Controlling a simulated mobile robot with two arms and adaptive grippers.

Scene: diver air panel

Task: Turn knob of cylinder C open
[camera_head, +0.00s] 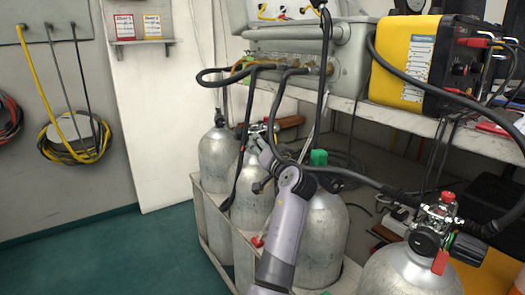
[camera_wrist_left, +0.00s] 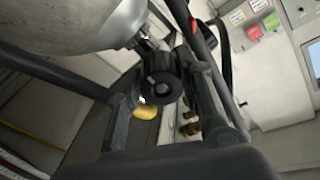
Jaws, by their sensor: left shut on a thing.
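My left gripper (camera_head: 261,141) reaches up to the valve on top of a grey cylinder (camera_head: 253,195), the second from the left in the rack. Its fingers are small and partly hidden among hoses in the head view. In the left wrist view a black round knob (camera_wrist_left: 163,80) sits between the two fingers, and the gripper is shut on it. The cylinder body (camera_wrist_left: 75,20) shows at the upper left there. I cannot read a letter on the cylinder or tell how far the knob is turned. My right gripper is not in view.
A green-capped cylinder (camera_head: 326,235) stands to the right, close to my arm. Another cylinder (camera_head: 216,155) stands to the left. A front cylinder (camera_head: 415,275) has a valve with red parts. Black hoses (camera_head: 284,95) hang around the gripper. A yellow-black machine (camera_head: 420,60) sits on the shelf.

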